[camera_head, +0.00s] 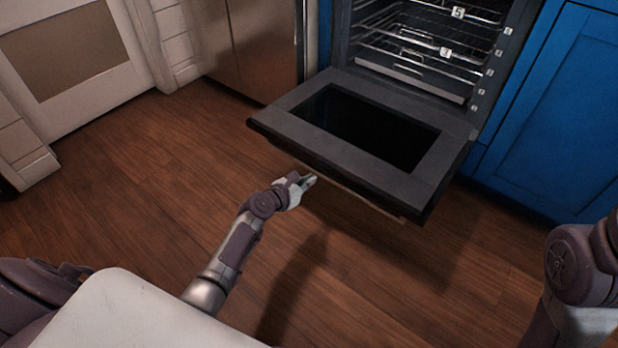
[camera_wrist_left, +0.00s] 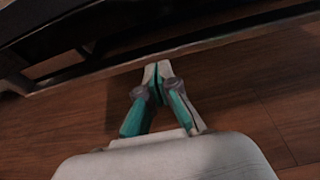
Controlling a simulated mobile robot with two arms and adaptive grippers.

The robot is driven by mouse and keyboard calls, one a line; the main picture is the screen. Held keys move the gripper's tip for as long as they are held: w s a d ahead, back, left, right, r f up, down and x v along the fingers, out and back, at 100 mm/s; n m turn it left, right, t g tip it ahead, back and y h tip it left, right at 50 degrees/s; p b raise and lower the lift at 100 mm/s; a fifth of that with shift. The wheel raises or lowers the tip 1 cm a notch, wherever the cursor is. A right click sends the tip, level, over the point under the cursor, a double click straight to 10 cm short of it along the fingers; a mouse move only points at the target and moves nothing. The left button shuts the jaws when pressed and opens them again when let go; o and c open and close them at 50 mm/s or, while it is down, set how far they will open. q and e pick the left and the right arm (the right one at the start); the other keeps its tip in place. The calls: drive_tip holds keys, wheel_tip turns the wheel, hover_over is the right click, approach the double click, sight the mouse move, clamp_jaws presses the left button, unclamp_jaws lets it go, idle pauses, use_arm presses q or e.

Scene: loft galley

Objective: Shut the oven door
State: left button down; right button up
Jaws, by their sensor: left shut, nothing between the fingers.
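The oven door (camera_head: 432,178) is dark grey with a black window and hangs open, about level, in front of the oven (camera_head: 425,45). Wire racks with number tags show inside the oven. My left gripper (camera_head: 309,180) is shut and empty, close to the door's front edge at its left part. In the left wrist view the shut fingertips (camera_wrist_left: 156,66) point toward a pale bar (camera_wrist_left: 190,44) along the dark door. I cannot tell whether they touch it. My right gripper is out of view; only part of my right arm shows at the right edge.
Blue cabinets (camera_head: 560,110) stand right of the oven. A brown metallic appliance front (camera_head: 250,45) stands to its left, and a pale cabinet (camera_head: 85,60) is at the far left. The wooden floor (camera_head: 150,190) around the door is clear.

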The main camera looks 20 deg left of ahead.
use_arm(q)
drive_tip(key=shift+w+r+p, duration=0.15)
drive_tip(key=shift+r+p, duration=0.1)
drive_tip(key=shift+r, duration=0.75)
drive_tip(key=shift+w+r+p, duration=0.1)
drive_tip(key=shift+r+p, duration=0.15)
drive_tip(key=shift+r, duration=0.7)
